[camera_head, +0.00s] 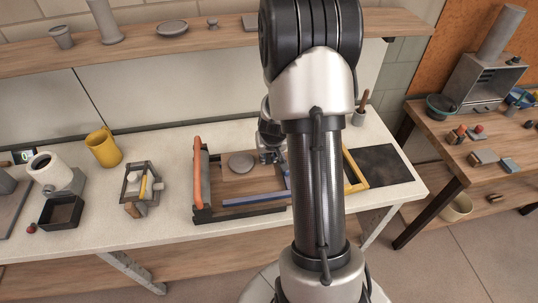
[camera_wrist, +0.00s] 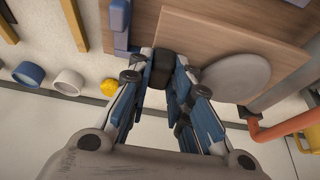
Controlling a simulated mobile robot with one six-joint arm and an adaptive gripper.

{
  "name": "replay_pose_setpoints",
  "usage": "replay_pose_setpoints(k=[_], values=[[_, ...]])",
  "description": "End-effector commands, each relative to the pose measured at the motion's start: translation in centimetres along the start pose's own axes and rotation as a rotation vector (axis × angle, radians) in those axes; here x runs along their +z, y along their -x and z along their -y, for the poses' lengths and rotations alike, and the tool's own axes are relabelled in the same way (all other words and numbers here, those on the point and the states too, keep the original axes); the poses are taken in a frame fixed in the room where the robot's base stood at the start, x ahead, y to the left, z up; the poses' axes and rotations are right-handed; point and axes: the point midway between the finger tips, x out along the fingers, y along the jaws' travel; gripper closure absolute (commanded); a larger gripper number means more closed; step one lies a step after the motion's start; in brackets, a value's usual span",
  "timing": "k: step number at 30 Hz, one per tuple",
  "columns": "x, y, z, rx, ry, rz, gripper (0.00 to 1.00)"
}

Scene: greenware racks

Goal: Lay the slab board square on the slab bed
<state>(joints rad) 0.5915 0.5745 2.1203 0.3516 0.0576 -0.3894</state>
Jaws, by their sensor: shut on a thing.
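The slab board (camera_wrist: 207,42) is a brown wooden panel with a flat grey disc (camera_wrist: 235,78) on it, also seen in the head view (camera_head: 240,162). My gripper (camera_wrist: 163,72) is shut on a black grip piece at the board's near edge in the wrist view; the fingers partly hide that contact. In the head view my gripper (camera_head: 270,157) is at the disc's right. The slab bed (camera_head: 203,214) is a dark-framed wooden bed on the worktop. The board is over it; I cannot tell whether it touches. My arm hides the bed's right part.
An orange bar (camera_head: 198,158) runs along the bed's left side, and a blue strip (camera_head: 254,201) along its front. A yellow frame (camera_head: 354,171) and dark mat (camera_head: 385,166) lie right. A small clamp-like stand (camera_head: 142,187) and yellow jug (camera_head: 103,148) stand left.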

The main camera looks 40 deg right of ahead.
Motion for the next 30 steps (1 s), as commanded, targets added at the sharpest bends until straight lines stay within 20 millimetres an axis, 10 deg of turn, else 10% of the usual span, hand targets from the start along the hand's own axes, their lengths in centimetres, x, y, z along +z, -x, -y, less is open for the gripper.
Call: replay_pose_setpoints(k=[30], values=[[1.9,-4.6,0.0,-0.002,0.0,-0.002,1.0]])
